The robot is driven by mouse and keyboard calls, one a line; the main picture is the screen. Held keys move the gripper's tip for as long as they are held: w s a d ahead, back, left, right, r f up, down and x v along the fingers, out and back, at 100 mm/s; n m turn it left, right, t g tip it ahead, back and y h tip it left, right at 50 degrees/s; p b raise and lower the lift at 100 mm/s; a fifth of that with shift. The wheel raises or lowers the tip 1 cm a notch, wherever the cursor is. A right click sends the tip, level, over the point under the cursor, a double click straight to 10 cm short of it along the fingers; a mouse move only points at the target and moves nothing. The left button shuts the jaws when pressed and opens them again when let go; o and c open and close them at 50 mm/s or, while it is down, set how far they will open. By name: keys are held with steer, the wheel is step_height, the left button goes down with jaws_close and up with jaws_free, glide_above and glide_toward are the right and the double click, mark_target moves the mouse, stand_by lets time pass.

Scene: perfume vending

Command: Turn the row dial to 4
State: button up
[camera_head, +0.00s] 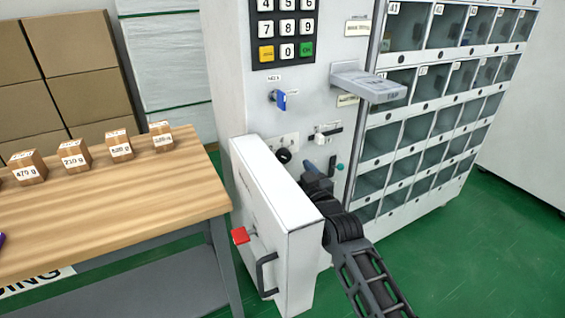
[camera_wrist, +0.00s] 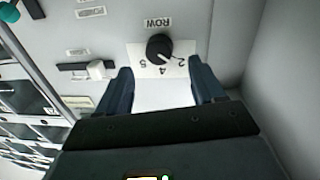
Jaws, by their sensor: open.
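The row dial (camera_wrist: 158,47) is a black round knob on a white plate marked ROW, upside down in the wrist view. Its white pointer line points down and right, toward the printed 2; a 4 and what looks like a 5 also show. In the head view the dial (camera_head: 283,155) is on the machine's front, above the open white door. My gripper (camera_wrist: 161,72) is open and empty, its dark blue fingers apart below the dial and not touching it. In the head view my gripper (camera_head: 319,168) is right of the dial and slightly lower.
A white slider (camera_wrist: 96,69) in a black slot is beside my left finger in the wrist view. The open white door (camera_head: 275,215) is close to my arm. A blue key (camera_head: 280,99), a keypad (camera_head: 286,30) and a grey shelf (camera_head: 368,84) are higher up.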

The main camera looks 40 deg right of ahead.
mark_target(285, 158)
steer(key=shift+x, duration=2.8)
steer(key=c, duration=1.1)
